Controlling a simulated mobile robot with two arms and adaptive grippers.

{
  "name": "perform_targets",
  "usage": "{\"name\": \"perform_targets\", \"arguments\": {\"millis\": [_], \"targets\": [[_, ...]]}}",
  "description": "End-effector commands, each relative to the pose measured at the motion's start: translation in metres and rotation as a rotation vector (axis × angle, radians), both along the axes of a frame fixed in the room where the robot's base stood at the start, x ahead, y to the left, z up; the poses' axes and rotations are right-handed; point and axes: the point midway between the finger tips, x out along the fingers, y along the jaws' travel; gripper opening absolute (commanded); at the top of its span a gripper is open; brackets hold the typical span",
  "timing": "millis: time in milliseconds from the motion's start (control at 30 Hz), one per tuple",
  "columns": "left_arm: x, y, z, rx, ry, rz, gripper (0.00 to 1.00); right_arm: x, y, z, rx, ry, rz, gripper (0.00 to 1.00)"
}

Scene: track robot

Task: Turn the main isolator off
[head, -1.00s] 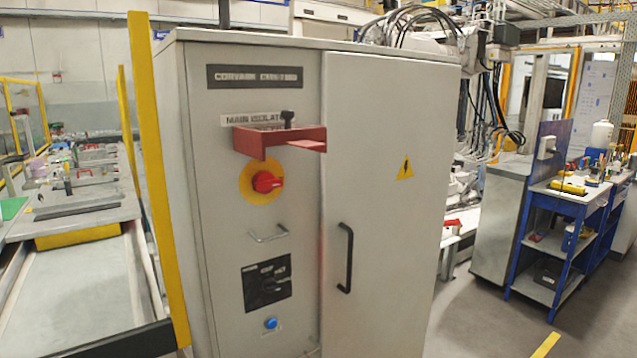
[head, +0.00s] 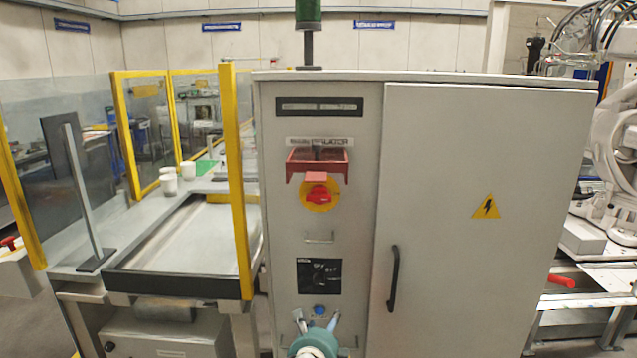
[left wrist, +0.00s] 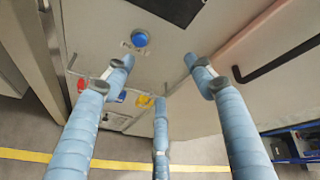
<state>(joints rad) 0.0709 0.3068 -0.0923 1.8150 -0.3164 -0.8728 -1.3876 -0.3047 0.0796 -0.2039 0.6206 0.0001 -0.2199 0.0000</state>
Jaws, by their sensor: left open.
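The main isolator is a red rotary knob (head: 319,195) on a yellow disc, on the left panel of the grey cabinet (head: 450,250). A red bracket (head: 300,162) juts out just above the knob, under a label plate (head: 320,141). Its front tab hangs close over the top of the disc. My left gripper (head: 317,322) is at the bottom of the head view, well below the isolator. In the left wrist view its blue-grey fingers (left wrist: 159,64) are spread and empty, facing the lower panel by a blue button (left wrist: 140,39). The isolator is outside that view. My right gripper is not in view.
The door's black handle (head: 393,279) sticks out to the right. A yellow post (head: 235,180) stands close left. Coloured fittings (left wrist: 143,101) sit low on the cabinet.

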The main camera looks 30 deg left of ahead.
Motion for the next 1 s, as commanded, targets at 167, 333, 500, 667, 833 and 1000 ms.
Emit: {"name": "perform_targets", "arguments": {"millis": [167, 333, 500, 667, 833, 1000], "targets": [[-0.003, 0.013, 0.197, 0.342, -0.131, -0.037, 0.55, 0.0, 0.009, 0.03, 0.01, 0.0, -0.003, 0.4], [-0.027, 0.018, 0.293, 0.54, -0.186, -0.023, 0.55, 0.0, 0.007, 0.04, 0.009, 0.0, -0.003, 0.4], [-0.033, 0.022, 0.321, 0.605, -0.196, -0.013, 0.55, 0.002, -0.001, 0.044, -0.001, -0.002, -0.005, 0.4], [-0.014, 0.032, 0.322, 0.605, -0.195, -0.011, 0.55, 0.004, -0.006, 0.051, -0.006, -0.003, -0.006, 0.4], [0.017, 0.046, 0.322, 0.603, -0.195, -0.012, 0.55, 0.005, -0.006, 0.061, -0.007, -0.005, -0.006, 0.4], [0.042, 0.059, 0.321, 0.603, -0.196, -0.012, 0.55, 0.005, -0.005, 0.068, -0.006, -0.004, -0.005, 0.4]]}}
